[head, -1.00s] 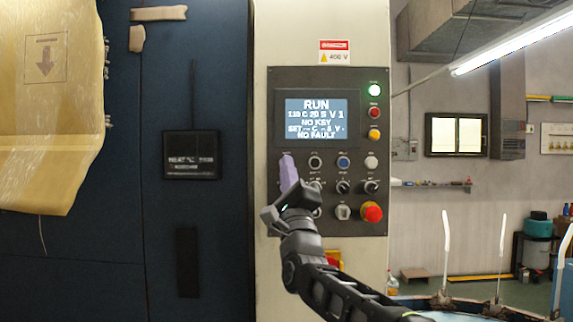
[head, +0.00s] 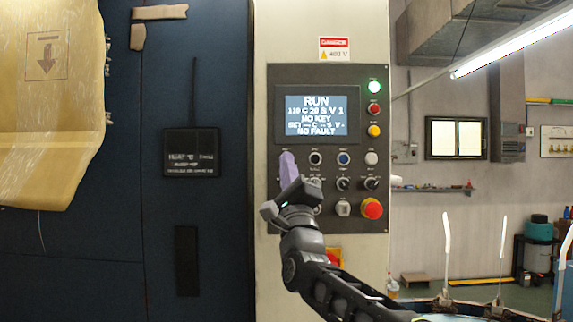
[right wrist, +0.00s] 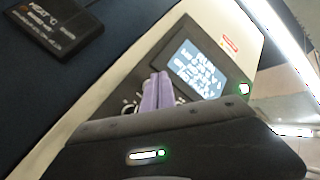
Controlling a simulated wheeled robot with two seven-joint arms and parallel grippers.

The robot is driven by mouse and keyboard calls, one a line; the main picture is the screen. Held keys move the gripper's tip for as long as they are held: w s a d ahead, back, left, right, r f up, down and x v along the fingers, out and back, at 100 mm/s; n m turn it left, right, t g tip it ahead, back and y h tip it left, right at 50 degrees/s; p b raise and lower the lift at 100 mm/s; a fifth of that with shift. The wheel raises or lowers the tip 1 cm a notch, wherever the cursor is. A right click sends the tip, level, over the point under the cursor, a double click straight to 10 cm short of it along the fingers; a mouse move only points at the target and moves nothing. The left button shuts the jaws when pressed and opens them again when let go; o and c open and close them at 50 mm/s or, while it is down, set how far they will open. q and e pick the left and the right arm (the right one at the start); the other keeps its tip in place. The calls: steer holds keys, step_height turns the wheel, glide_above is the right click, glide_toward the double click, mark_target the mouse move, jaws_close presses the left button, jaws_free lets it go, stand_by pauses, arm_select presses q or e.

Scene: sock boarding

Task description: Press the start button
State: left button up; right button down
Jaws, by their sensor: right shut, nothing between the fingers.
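The control panel (head: 283,226) is dark and upright on a pale cabinet. Its screen (head: 316,115) reads RUN, NO KEY and NO FAULT. My right gripper (head: 287,160) has its purple fingers shut together, with nothing between them. The fingers stand in front of the left end of the upper button row and hide what is behind them. I see no button marked as start; it may be behind the fingers. I cannot tell whether the tips touch the panel. In the right wrist view the shut fingers (right wrist: 157,92) point at the panel beside the screen. My left gripper is not in view.
A black button (head: 315,158), a blue button (head: 343,158) and a white button (head: 371,158) share the upper row. Selector knobs sit below, with a red emergency stop (head: 372,208) at lower right. A green lamp (head: 375,87) is lit above red and amber ones.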

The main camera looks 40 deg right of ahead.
steer(key=s+a+b, duration=0.1)
steer(key=s+b, duration=0.1)
steer(key=s+a+b, duration=0.2)
stand_by(0.7)
stand_by(0.7)
